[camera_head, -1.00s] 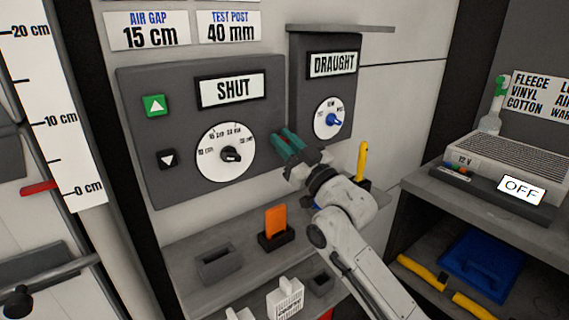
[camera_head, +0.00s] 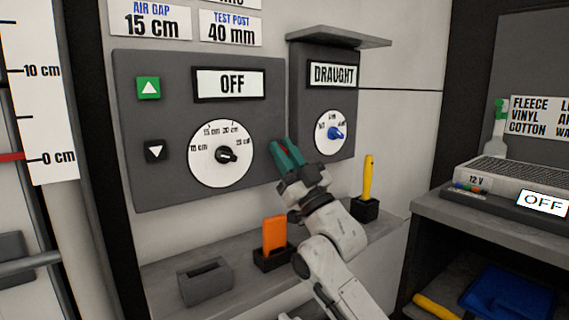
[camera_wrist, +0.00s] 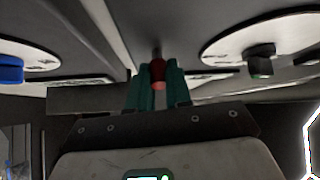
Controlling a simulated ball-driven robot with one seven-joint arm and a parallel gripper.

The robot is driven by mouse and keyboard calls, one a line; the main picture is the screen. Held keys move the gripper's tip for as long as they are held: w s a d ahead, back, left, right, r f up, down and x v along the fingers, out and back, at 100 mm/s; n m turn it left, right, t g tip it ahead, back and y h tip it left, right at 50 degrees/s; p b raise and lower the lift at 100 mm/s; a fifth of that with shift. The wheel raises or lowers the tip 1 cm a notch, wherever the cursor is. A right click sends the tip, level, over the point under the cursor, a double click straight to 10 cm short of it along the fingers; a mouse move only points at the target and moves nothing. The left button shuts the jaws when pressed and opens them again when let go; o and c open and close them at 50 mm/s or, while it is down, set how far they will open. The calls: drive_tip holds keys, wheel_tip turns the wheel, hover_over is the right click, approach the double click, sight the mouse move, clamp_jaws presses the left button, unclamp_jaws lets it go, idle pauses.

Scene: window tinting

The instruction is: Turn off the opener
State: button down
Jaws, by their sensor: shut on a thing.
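The opener's grey control panel (camera_head: 127,190) is on the wall at left in the head view. Its display (camera_head: 232,84) reads OFF. Its white dial (camera_head: 203,170) has a black knob, which also shows in the wrist view (camera_wrist: 260,60). My gripper (camera_head: 286,152) is at the panel's right edge, with its green fingers shut on a small red knob (camera_wrist: 158,70). In the wrist view a dark stem runs from the red knob toward the grey surface. The fingers hide the knob's sides.
The draught box (camera_head: 305,150) with its blue knob (camera_head: 335,133) is just right of my gripper, under a small ledge. Below are an orange card (camera_head: 274,234) and a yellow-handled tool (camera_head: 369,178) in holders on a shelf. A 12 V unit (camera_head: 530,180) reading OFF stands at right.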

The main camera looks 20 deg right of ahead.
drive_tip(key=shift+f, duration=0.1)
idle(0.4)
drive_tip(key=c, duration=1.1)
unclamp_jaws()
drive_tip(key=shift+o, duration=0.2)
drive_tip(key=v, duration=0.7)
drive_tip(key=shift+s, duration=0.2)
drive_tip(key=shift+d+f, duration=0.1)
drive_tip(key=shift+f, duration=0.05)
